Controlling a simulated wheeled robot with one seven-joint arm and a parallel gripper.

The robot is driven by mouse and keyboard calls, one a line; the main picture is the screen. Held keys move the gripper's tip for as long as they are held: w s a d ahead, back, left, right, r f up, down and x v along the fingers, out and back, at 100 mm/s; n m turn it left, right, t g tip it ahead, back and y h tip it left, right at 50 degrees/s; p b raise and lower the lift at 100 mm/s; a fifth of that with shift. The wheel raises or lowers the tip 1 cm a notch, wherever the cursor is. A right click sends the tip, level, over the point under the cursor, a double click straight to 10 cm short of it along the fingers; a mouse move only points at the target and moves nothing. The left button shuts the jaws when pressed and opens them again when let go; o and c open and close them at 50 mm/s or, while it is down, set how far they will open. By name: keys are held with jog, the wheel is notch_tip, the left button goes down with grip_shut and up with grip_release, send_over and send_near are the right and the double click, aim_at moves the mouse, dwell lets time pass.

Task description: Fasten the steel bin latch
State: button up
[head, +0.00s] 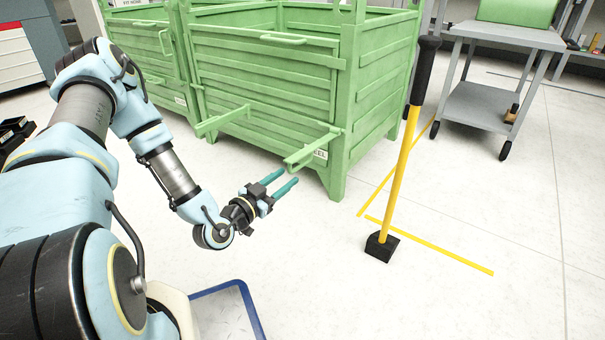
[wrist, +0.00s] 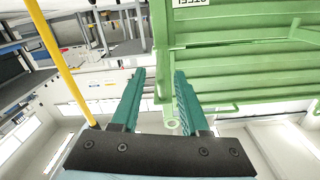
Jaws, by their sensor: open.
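A green latch bar (head: 312,150) sticks out from the bin's lower right front. My gripper (head: 284,178) is open and empty in front of and below this bar. In the wrist view, my gripper (wrist: 158,72) has its two teal fingers spread.
Another green bar (head: 222,120) juts from the bin's lower left front. A yellow post (head: 402,165) on a black foot stands to the right of the bin. A grey cart (head: 485,100) is further right. The floor in front of the bin is clear.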

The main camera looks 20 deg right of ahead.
aim_at(301, 167)
jog(key=b+x, duration=0.2)
jog(key=x, duration=0.4)
jog(key=shift+w+f, duration=0.1)
jog(key=shift+x, duration=0.8)
grip_shut()
dwell(0.6)
